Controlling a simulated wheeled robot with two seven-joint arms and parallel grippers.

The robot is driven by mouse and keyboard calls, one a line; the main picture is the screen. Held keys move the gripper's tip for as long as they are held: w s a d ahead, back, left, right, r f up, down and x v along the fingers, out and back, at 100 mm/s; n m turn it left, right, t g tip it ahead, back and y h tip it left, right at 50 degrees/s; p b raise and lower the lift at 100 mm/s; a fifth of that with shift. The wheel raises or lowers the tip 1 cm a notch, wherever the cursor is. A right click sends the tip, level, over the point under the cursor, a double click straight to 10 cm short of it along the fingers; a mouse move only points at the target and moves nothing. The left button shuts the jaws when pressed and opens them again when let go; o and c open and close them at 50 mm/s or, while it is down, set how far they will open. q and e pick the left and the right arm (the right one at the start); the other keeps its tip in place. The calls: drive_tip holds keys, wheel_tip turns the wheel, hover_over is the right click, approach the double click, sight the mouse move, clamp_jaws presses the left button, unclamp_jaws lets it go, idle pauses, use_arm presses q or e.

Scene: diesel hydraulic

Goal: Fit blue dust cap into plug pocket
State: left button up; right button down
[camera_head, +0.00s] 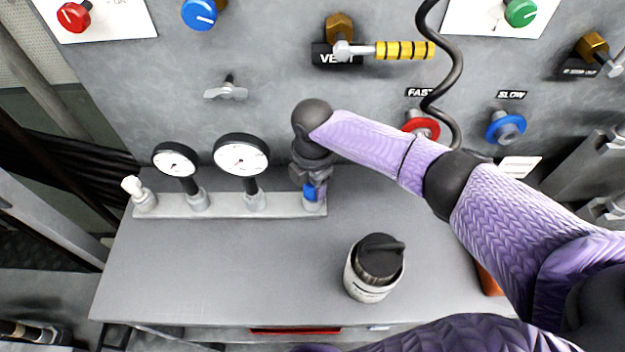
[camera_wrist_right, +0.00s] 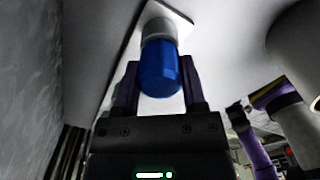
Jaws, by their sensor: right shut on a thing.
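The blue dust cap (camera_head: 310,192) is between the fingers of my right gripper (camera_head: 312,190), over the right end of the gauge rail. In the right wrist view the blue cap (camera_wrist_right: 160,70) sits between my two purple fingers (camera_wrist_right: 158,85), which are shut on it. A pale grey round fitting on a square base, likely the plug pocket (camera_wrist_right: 158,27), is directly in line with the cap's far end. They look touching or nearly so; how far the cap is inside cannot be told. The fitting (camera_head: 314,208) is partly hidden in the head view. My left gripper is not in view.
Two pressure gauges (camera_head: 241,155) and a white-capped fitting (camera_head: 140,192) stand along the rail (camera_head: 228,206). A black-lidded canister (camera_head: 374,268) stands on the grey shelf (camera_head: 190,265). The panel behind has knobs, a yellow-handled valve (camera_head: 405,50) and a hanging black coiled cable (camera_head: 455,70).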

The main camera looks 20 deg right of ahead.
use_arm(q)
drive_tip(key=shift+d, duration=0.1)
use_arm(e)
drive_tip(key=shift+c, duration=2.3)
unclamp_jaws()
drive_tip(key=o, duration=0.4)
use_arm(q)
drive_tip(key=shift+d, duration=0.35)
